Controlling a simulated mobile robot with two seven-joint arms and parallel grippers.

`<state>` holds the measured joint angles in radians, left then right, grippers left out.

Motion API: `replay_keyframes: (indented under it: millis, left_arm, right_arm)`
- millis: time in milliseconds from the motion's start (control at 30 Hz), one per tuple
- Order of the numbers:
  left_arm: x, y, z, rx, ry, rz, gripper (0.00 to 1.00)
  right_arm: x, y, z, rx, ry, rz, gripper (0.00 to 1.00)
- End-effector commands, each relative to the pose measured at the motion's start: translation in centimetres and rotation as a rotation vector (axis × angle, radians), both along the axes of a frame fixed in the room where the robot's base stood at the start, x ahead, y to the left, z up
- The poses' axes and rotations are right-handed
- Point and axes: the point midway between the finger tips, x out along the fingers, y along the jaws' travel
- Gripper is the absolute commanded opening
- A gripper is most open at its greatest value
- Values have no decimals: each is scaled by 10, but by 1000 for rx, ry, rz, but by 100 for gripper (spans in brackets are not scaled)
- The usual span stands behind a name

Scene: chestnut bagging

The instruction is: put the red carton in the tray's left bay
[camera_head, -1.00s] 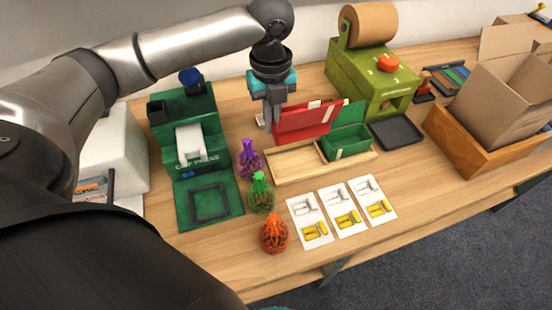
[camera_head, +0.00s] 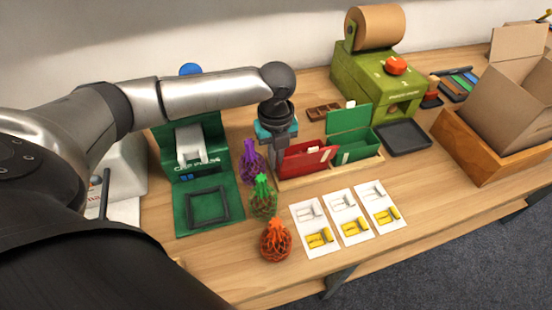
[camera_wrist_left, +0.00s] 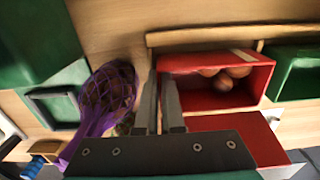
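The red carton (camera_head: 308,158) is at the left bay of the wooden tray (camera_head: 352,167), beside the green carton (camera_head: 350,146) in the right bay. I cannot tell whether its base rests on the tray floor. In the left wrist view the red carton (camera_wrist_left: 262,82) is open, with several brown chestnuts (camera_wrist_left: 225,80) inside and a red flap toward the bottom. My left gripper (camera_head: 281,168) is at the carton's left end; its fingers (camera_wrist_left: 160,110) are close together on the carton's left side. My right gripper is not in view.
Purple (camera_head: 252,164), green (camera_head: 263,198) and orange (camera_head: 275,241) net bags stand left of the tray and toward the front. Picture cards (camera_head: 346,217) lie in front. A green machine (camera_head: 380,88) and dark tray (camera_head: 403,138) are at the back right.

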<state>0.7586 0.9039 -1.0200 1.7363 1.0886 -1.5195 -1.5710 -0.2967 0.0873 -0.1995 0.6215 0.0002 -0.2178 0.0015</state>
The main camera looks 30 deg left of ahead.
Motion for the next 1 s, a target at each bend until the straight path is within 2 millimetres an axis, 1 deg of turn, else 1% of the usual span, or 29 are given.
replay_keyframes:
  millis: [167,200,300,500,600,667,767,900,1000]
  left_arm:
    - [0,0,-2,0,0,0,0]
    - [0,0,-2,0,0,0,8]
    - [0,0,-2,1,1,0,17]
    - [0,0,-2,1,1,0,17]
    - [0,0,2,1,-1,1,17]
    - [0,0,9,0,-1,1,17]
    - [1,1,28,1,-3,1,17]
    - [1,0,60,0,-4,0,17]
    - [1,0,81,1,-3,0,17]
  right_arm:
    - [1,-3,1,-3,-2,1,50]
    - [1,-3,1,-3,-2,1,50]
    - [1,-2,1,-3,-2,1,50]
    - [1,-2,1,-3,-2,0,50]
    - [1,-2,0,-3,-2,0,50]
    - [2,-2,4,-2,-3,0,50]
    - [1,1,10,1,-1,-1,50]
    - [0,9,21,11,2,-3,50]
    - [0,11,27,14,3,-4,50]
